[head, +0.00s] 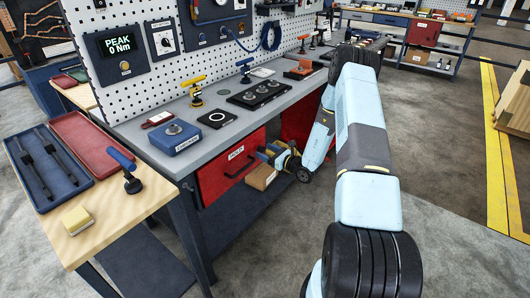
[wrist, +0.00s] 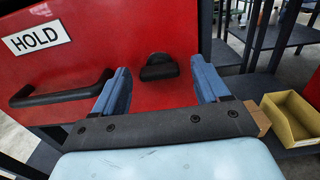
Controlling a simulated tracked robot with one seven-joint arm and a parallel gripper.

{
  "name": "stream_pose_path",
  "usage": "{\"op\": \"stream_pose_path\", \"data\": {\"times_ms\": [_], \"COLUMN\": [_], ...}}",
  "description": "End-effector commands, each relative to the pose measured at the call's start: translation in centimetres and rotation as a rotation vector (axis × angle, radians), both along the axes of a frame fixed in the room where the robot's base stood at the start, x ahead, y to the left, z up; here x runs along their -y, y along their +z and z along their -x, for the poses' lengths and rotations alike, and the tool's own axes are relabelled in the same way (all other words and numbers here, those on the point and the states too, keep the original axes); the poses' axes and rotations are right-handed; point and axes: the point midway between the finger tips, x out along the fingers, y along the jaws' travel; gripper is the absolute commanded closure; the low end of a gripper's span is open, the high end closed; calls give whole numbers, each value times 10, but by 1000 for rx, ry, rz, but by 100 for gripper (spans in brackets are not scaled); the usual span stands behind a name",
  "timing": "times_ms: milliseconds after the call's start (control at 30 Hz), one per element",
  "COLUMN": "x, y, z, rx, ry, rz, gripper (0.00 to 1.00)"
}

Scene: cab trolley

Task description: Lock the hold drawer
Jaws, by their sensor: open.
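The red hold drawer (head: 215,178) is under the grey workbench in the head view, with a white HOLD label and a black bar handle. In the wrist view its red front (wrist: 100,60) fills the left and middle, with the HOLD label (wrist: 37,39) and the handle (wrist: 62,91) at left. A black lock knob (wrist: 158,67) sits right of the handle, its wide grip lying roughly level. My gripper (wrist: 160,72) is open, its blue fingers on either side of the knob, with no contact visible. My gripper (head: 272,153) also shows at the drawer's right side.
The workbench top (head: 210,137) above carries fixtures and tools. An open yellow bin (wrist: 292,119) lies low at right in the wrist view. A wooden side table (head: 130,208) with trays stands left.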

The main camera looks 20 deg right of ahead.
Motion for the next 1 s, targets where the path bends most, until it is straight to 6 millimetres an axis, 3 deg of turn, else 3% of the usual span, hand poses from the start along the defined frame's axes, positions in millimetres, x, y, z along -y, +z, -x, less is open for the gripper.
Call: {"op": "stream_pose_path", "data": {"times_ms": [433,1000], "x": [-6,-5], "y": [0,0], "z": [-8,-8], "rx": [-1,0], "ry": [-1,-1], "rz": [-1,0], "gripper": [26,79]}}
